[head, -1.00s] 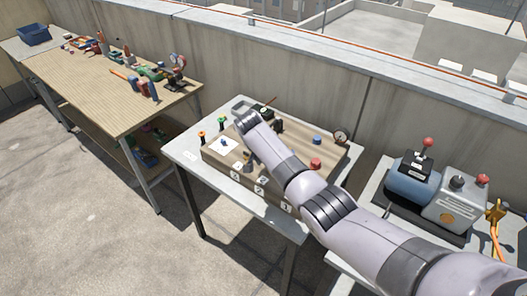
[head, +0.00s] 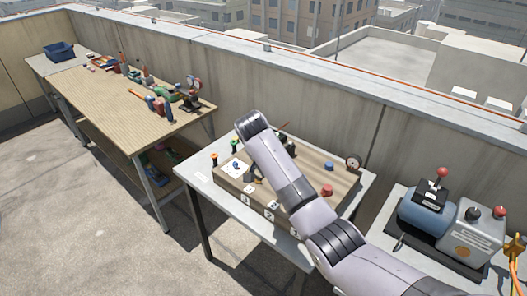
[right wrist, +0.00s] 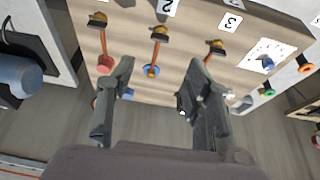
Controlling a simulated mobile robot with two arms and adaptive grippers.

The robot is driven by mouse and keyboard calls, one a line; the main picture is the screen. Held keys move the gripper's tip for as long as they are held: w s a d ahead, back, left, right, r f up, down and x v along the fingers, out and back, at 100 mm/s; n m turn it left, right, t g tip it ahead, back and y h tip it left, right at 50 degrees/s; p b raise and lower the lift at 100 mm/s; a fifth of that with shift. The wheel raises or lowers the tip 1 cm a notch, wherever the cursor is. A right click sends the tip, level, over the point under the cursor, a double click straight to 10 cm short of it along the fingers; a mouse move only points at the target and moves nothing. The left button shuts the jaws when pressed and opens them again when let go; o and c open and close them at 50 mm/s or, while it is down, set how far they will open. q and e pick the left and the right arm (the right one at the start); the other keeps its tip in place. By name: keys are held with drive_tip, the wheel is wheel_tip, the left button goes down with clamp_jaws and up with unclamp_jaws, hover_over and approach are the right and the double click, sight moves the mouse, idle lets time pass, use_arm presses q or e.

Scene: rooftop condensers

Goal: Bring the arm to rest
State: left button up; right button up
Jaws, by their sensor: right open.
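My right arm (head: 300,195) comes in from the lower right in the head view and reaches over a wooden board (head: 336,187) on a small grey table. My right gripper (right wrist: 160,66) shows in the right wrist view with its two dark fingers apart and nothing between them. The board (right wrist: 133,42) lies beyond the fingertips in that view; I cannot tell the exact gap. In the head view the arm hides part of the board and most of the gripper. My left gripper is not in view.
The board carries a red knob (head: 327,190), a blue knob (head: 328,166) and numbered labels. A blue motor unit (head: 428,214) with red-topped levers stands on the right table. A long wooden bench (head: 110,95) with tools is at left. A concrete wall (head: 320,110) runs behind.

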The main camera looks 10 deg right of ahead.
drive_tip(key=s+d+f+n+y, duration=0.1)
drive_tip(key=s+f+n+y, duration=0.35)
drive_tip(key=s+f, duration=1.05)
drive_tip(key=s+d+r+n, duration=0.1)
drive_tip(key=s+n, duration=0.2)
drive_tip(key=s, duration=0.5)
drive_tip(key=s+d+r+n+t, duration=0.1)
drive_tip(key=s+r+n, duration=0.1)
drive_tip(key=s, duration=0.6)
drive_tip(key=s+d+r+n, duration=0.1)
drive_tip(key=s+n, duration=0.2)
drive_tip(key=s, duration=0.6)
wheel_tip(320, 180, down, 28)
drive_tip(key=s+g+b, duration=0.1)
drive_tip(key=b, duration=0.1)
drive_tip(key=s+d+f+g+b, duration=0.1)
drive_tip(key=s+d+f+b, duration=0.1)
drive_tip(key=s+f, duration=1.4)
drive_tip(key=shift+s+d+f+g+h, duration=0.3)
drive_tip(key=shift+s+d+f+h, duration=0.15)
drive_tip(key=shift+d+f, duration=0.3)
